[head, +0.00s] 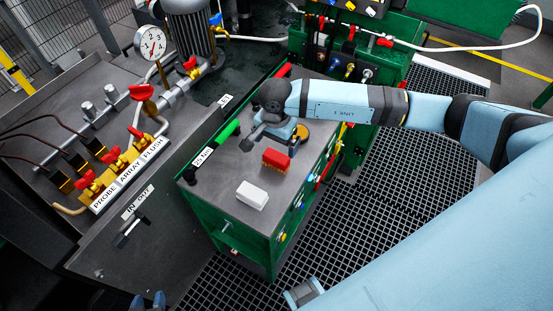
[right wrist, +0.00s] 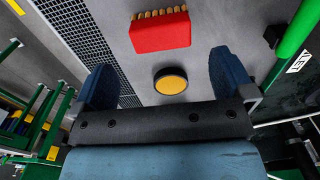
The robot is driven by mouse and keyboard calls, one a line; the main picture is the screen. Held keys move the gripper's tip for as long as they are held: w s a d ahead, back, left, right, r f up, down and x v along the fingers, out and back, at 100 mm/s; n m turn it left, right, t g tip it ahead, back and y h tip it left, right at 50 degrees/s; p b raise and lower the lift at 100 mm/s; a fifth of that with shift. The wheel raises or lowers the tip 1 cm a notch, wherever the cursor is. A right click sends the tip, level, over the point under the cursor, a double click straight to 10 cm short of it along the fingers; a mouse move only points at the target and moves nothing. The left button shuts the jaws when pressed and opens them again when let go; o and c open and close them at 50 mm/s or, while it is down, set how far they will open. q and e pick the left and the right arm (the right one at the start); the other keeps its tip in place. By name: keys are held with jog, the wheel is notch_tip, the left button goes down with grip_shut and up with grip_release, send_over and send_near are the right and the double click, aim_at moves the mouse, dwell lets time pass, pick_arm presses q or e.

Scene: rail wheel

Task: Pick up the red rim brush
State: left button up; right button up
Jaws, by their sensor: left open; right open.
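The red rim brush (head: 276,160) lies on the grey top of the green cart, with tan bristles along one edge. In the right wrist view the brush (right wrist: 160,33) is beyond the fingertips, near the top edge. My right gripper (head: 277,140) is over the cart top just behind the brush. In its wrist view the right gripper (right wrist: 164,62) has its blue fingers wide apart with nothing held; the brush is not between them. My left gripper (head: 148,301) shows only as blue fingertips at the bottom edge, far left of the cart.
A white block (head: 252,195) lies in front of the brush. A yellow-topped round disc (right wrist: 171,81) is close to the right gripper. A green cylinder (head: 228,131) lies at the cart's left edge. A bench with valves and a gauge (head: 150,43) stands left.

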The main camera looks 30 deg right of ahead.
aim_at(276, 156)
notch_tip(276, 156, down, 2)
jog(key=shift+f, duration=0.2)
notch_tip(276, 156, down, 5)
jog(key=shift+w+d+f+p, duration=0.1)
jog(key=shift+d+p, duration=0.05)
jog(key=shift+p, duration=0.4)
jog(key=shift+c, duration=0.2)
jog(key=c, duration=0.8)
jog(key=shift+c, duration=0.2)
jog(key=shift+r+b, duration=0.85)
jog(key=shift+r, duration=9.25)
